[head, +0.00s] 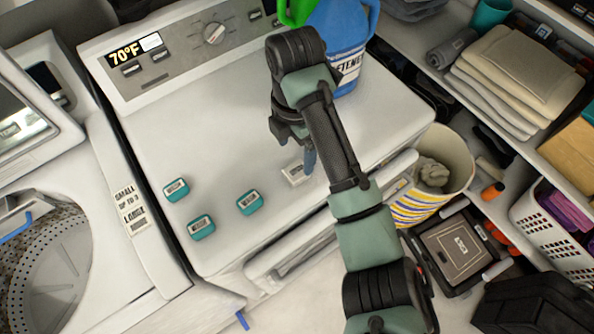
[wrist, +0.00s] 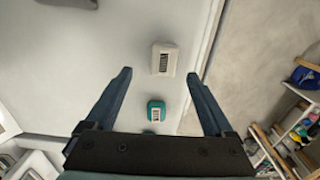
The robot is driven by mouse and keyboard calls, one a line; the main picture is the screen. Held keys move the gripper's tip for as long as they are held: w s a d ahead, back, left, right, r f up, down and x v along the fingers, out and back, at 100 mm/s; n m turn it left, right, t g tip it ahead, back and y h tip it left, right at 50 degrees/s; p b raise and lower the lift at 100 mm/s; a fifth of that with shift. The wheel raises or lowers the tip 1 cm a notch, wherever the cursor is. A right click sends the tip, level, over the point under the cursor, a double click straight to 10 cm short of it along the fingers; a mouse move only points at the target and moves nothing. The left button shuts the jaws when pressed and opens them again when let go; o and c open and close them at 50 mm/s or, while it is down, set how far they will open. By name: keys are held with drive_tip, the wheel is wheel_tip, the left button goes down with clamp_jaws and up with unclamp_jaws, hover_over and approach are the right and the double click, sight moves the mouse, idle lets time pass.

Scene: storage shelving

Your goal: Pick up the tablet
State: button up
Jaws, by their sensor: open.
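No item is clearly marked as the tablet; several small labelled blocks lie on the white machine's flat top. One white block (head: 296,173) lies near the front edge, and also shows in the wrist view (wrist: 164,60). Three teal blocks, one at the left (head: 176,189), one in front (head: 201,227) and one nearer the white block (head: 249,202), lie apart from it. My gripper (head: 306,160) is open and empty above the white block. In the wrist view, the white block lies just beyond the spread fingertips (wrist: 158,75), and a teal block (wrist: 156,111) shows between the fingers.
A blue detergent jug (head: 345,40) stands at the back right of the machine top (head: 170,135). An open washer (head: 60,245) is at the left. A striped bin (head: 440,175) and shelves with folded towels (head: 515,70) are at the right. The top's middle is clear.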

drive_tip(key=shift+s+d+f+p, duration=0.15)
drive_tip(key=shift+f+p, duration=0.3)
drive_tip(key=shift+f, duration=1.05)
drive_tip(key=shift+s+f+p, duration=0.15)
drive_tip(key=shift+f+p, duration=0.25)
drive_tip(key=shift+f, duration=1.05)
clamp_jaws()
